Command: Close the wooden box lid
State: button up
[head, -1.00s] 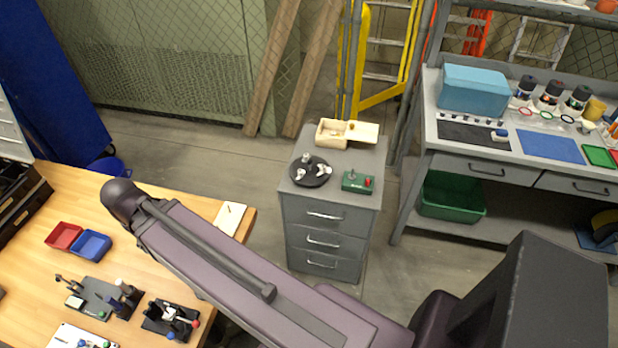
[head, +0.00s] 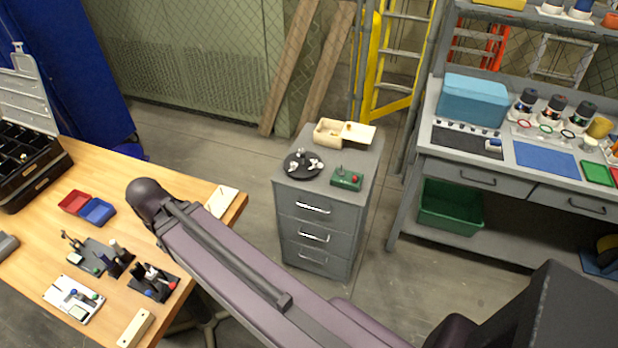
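The wooden box (head: 328,132) stands at the back of the top of a grey drawer cabinet. Its lid (head: 359,134) is open and lies out to the right side of the box, pale wood with a small knob. Part of the box's inside shows. My arm crosses the lower middle of the head view, well apart from the box. My gripper is not in view.
On the cabinet (head: 352,205) a black round plate (head: 302,168) with small knobs and a green control box (head: 347,179) stand in front of the box. A wooden table (head: 130,190) is at left, a grey workbench (head: 435,160) at right. Floor shows between them.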

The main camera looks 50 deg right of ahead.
aim_at(353, 131)
jog(key=k, duration=1.85)
jog(key=z, duration=0.95)
jog(key=i, duration=1)
jog(key=u, duration=0.05)
